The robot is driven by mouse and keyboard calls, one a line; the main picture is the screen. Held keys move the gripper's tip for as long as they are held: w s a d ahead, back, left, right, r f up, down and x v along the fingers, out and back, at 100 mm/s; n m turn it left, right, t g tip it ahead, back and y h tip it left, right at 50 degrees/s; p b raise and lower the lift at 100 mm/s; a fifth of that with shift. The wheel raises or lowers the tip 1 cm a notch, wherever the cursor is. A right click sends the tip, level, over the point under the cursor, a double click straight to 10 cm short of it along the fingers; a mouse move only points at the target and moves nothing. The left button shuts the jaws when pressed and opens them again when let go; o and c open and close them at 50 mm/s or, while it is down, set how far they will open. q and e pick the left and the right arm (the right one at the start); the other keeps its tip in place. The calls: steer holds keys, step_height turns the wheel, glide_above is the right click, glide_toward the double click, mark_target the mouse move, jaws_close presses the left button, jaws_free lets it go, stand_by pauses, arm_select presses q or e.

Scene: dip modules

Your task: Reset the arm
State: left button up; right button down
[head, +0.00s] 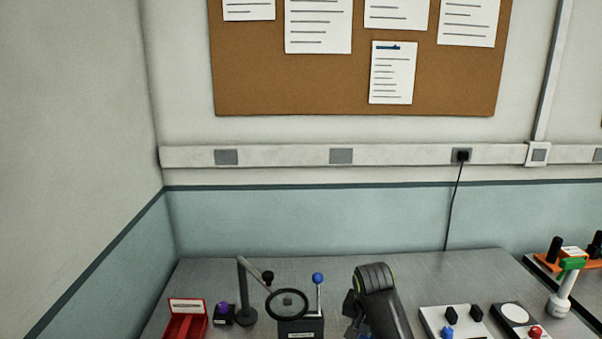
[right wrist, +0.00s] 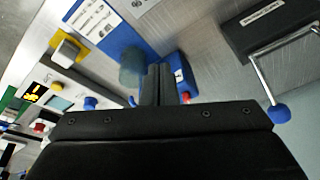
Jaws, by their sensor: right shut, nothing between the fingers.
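My right arm (head: 376,290) comes up from the bottom middle of the head view, bent over the table; its fingers are hard to make out there. In the right wrist view my right gripper (right wrist: 157,85) is shut and empty, its two dark fingers together. A blue box with a red button (right wrist: 180,75) lies just beyond and beside the fingertips; I cannot tell whether they touch. A lever with a blue ball knob (right wrist: 281,113) on a dark box (right wrist: 262,28) is to the right. My left gripper is in neither view.
The grey table (head: 410,268) holds a red box (head: 187,320), a dark post (head: 243,290), a black handwheel (head: 287,303) and a blue-ball lever (head: 318,279) left of my arm. A white knob panel (head: 436,317) and an orange-plated unit (head: 566,259) stand right. The table's back strip is clear.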

steer(key=shift+n, duration=0.4)
steer(key=s+d+f, duration=0.2)
steer(key=s, duration=0.1)
steer(key=s+d+f, duration=0.2)
steer(key=s+f, duration=0.1)
steer(key=s+d+f, duration=0.2)
steer(key=s, duration=0.1)
steer(key=shift+f, duration=0.25)
steer(key=s+d+n+h, duration=0.15)
steer(key=s+d, duration=0.25)
steer(key=s, duration=1.2)
steer(key=s+d+n+y, duration=0.1)
steer(key=s+d+n, duration=0.3)
steer(key=s, duration=1.2)
step_height(320, 180, down, 28)
steer(key=d+m+b, duration=0.1)
steer(key=d+b, duration=0.1)
steer(key=b, duration=0.2)
arm_select(q)
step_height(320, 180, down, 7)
steer(key=b, duration=0.3)
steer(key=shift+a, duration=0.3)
arm_select(e)
steer(key=s+f+g, duration=0.1)
steer(key=s+f, duration=1.4)
steer(key=f, duration=0.4)
steer(key=shift+a+f+g, duration=0.3)
steer(key=shift+a+g, duration=0.1)
steer(key=shift+a, duration=0.05)
